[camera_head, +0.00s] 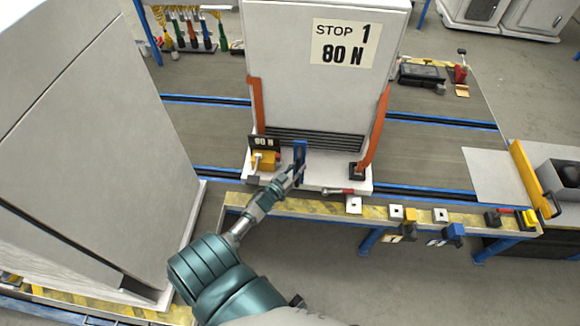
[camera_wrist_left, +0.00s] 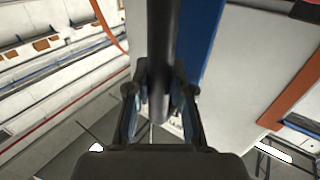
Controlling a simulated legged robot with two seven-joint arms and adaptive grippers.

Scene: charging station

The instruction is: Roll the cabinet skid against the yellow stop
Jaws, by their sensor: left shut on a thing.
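The cabinet skid is a white base (camera_head: 325,183) carrying a tall white cabinet (camera_head: 290,95) labelled "STOP 1 80 N", with orange straps at both sides. It stands on blue-edged rails. A yellow stop plate (camera_head: 530,178) stands at the right end of the track, well apart from the skid. My right gripper is not in view.
A large pale cabinet (camera_head: 85,130) stands close at left. A yellow-black edged ledge (camera_head: 320,208) with small plates and clamps runs along the front. A yellow gauge box (camera_head: 264,160) sits on the skid. The deck (camera_head: 430,150) right of the skid looks clear.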

